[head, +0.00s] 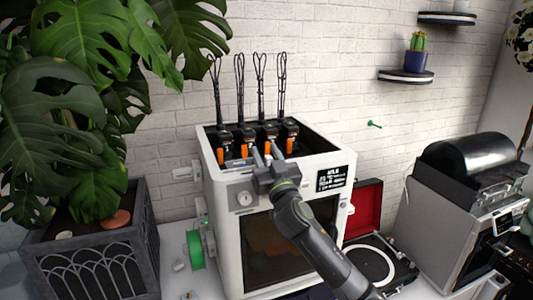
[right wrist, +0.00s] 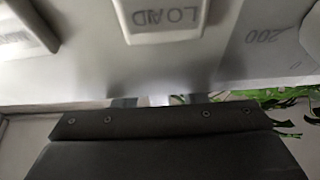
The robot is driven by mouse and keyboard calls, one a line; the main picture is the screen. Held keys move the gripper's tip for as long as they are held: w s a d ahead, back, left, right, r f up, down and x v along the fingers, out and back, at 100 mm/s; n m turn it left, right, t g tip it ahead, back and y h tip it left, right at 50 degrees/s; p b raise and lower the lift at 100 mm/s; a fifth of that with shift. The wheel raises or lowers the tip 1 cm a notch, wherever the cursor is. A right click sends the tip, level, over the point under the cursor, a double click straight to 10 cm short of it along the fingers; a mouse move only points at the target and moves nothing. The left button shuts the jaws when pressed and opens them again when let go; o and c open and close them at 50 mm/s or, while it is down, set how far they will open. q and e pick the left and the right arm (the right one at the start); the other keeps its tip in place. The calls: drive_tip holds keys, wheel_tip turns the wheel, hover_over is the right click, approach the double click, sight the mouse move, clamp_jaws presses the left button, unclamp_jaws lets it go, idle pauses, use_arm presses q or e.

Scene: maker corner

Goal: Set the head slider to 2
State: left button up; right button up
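The white multi-head printer (head: 232,245) stands on the table in the head view, with several black print heads (head: 246,133) with orange tabs along its top. A small label plate (head: 239,163) sits on its front top edge. My right gripper (head: 263,154) is at that edge, just right of the plate. It hides what lies there, so I cannot make out the head slider or its setting. The right wrist view shows the gripper's dark body (right wrist: 165,125) close to the printer's LOAD button (right wrist: 165,18). Whether its fingers are shut on anything is unclear. My left gripper is out of view.
A planter (head: 92,262) stands left; a red-lidded turntable (head: 365,210) and a grey machine (head: 440,225) stand right.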

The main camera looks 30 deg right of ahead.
drive_tip(key=shift+c, duration=0.2)
clamp_jaws()
drive_tip(key=shift+w+a+b, duration=0.2)
drive_tip(key=shift+a, duration=0.6)
drive_tip(key=shift+w+a+b, duration=0.15)
drive_tip(key=shift+w+a, duration=0.05)
drive_tip(key=shift+a, duration=0.6)
drive_tip(key=shift+d, duration=0.1)
drive_tip(key=shift+o, duration=0.2)
unclamp_jaws()
drive_tip(key=shift+s+f, duration=0.1)
drive_tip(key=shift+s, duration=0.05)
